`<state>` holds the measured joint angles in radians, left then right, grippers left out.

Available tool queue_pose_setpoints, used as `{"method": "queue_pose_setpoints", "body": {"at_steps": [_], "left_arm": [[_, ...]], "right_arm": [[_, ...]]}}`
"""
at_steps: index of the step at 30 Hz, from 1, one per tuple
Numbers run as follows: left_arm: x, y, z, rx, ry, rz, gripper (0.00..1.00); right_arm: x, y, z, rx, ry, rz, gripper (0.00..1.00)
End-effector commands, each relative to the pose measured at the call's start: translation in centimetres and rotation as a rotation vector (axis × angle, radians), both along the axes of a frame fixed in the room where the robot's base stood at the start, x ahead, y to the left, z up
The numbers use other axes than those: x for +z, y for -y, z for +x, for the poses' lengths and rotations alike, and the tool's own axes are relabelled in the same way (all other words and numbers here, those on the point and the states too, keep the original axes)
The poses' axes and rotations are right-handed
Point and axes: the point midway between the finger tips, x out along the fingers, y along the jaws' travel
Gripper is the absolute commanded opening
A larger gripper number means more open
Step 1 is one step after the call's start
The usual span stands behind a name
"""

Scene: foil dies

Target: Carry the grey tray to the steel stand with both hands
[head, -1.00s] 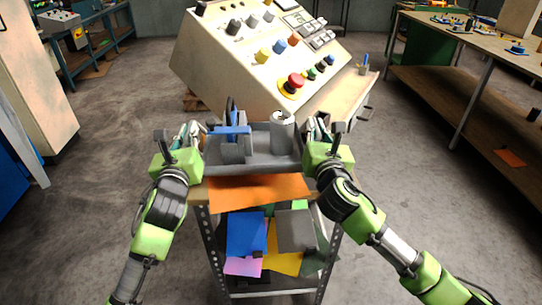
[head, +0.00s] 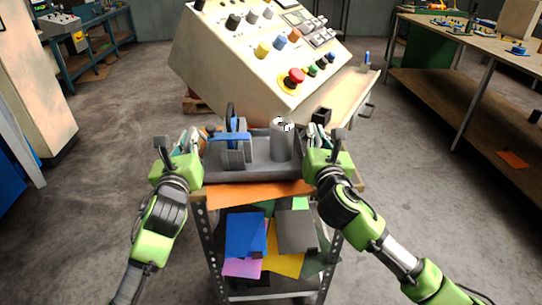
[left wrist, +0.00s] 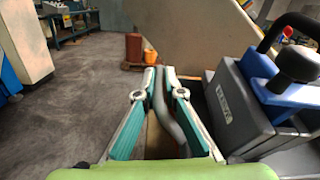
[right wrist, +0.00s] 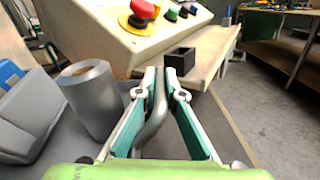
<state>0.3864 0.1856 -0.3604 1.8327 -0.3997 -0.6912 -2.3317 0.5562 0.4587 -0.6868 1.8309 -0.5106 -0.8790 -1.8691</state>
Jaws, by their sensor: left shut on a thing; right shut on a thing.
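The grey tray (head: 265,174) is level in the middle of the head view, over the top of the steel stand (head: 209,240). I cannot tell whether it touches the stand. My left gripper (head: 188,139) is shut on the tray's left handle (left wrist: 167,112). My right gripper (head: 318,136) is shut on its right handle (right wrist: 152,132). On the tray, a grey block with a blue clamp-like part (head: 234,138) stands at left and a grey metal cylinder (head: 282,142) stands upright at right. An orange sheet (head: 260,192) lies on the stand's top, partly under the tray.
A cream control console (head: 240,75) with coloured buttons stands just behind the tray. A small black open box (head: 321,116) sits on its side shelf (head: 345,100). Coloured sheets (head: 245,235) lie on the stand's lower shelf. A workbench (head: 480,60) is at right. Floor is clear on both sides.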

Motion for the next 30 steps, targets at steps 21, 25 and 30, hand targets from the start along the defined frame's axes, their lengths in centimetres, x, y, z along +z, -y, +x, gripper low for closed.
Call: {"method": "queue_pose_setpoints", "body": {"at_steps": [21, 25, 30], "left_arm": [[-1.0, -0.1, -0.4, 0.001, 0.001, 0.001, 0.26], [-1.0, -0.1, -1.9, 0.000, 0.000, 0.001, 0.26], [-1.0, -0.1, -5.1, -0.001, 0.001, 0.003, 0.26]], "right_arm": [[-1.0, 0.0, 0.0, -0.001, 0.000, 0.000, 0.26], [-1.0, 0.0, 0.0, 0.000, 0.000, 0.000, 0.26], [-1.0, 0.0, 0.0, 0.000, 0.000, 0.000, 0.26]]}}
